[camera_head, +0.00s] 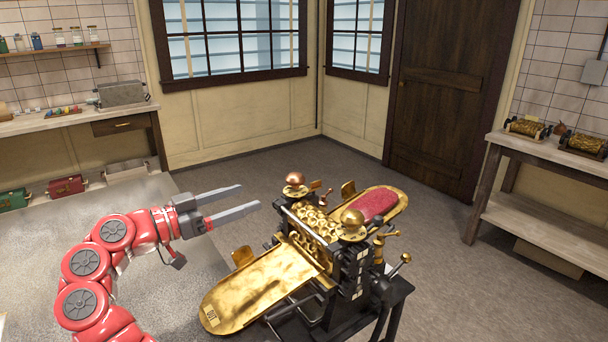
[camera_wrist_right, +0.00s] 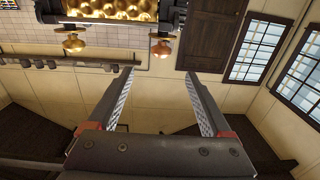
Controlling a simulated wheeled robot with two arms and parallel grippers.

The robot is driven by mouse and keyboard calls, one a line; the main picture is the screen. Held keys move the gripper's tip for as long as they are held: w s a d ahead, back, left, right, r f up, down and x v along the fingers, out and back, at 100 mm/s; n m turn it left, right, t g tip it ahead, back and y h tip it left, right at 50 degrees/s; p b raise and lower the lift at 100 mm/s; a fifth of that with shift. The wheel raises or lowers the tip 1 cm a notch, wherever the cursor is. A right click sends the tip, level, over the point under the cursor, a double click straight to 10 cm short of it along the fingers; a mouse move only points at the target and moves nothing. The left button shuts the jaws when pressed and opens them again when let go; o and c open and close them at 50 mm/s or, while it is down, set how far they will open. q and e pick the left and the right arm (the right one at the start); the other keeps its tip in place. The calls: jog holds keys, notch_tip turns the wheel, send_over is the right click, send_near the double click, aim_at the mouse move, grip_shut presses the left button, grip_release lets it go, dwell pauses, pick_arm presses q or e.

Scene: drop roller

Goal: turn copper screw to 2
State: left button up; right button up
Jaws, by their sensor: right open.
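The copper screw (camera_head: 295,179) is a round copper knob above a brass disc, at the back left of the roller machine (camera_head: 310,240). A brass ball knob (camera_head: 352,217) stands nearer on the same machine. My right gripper (camera_head: 240,202) is open and empty, left of the copper screw and apart from it. Its two fingers also show in the right wrist view (camera_wrist_right: 163,95), with nothing between them. The dial marks are too small to read. My left gripper is not in view.
A gold tray (camera_head: 255,290) reaches out from the machine's near left side. A red pad (camera_head: 376,203) lies on its far side. A workbench (camera_head: 540,155) with rollers stands at the right. Floor (camera_head: 240,165) is clear behind the gripper.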

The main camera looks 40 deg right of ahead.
aim_at(295, 181)
jog(key=d, duration=0.5)
jog(key=d+p, duration=0.1)
jog(key=d, duration=1.1)
jog(key=shift+w+p, duration=0.4)
jog(key=shift+c, duration=0.2)
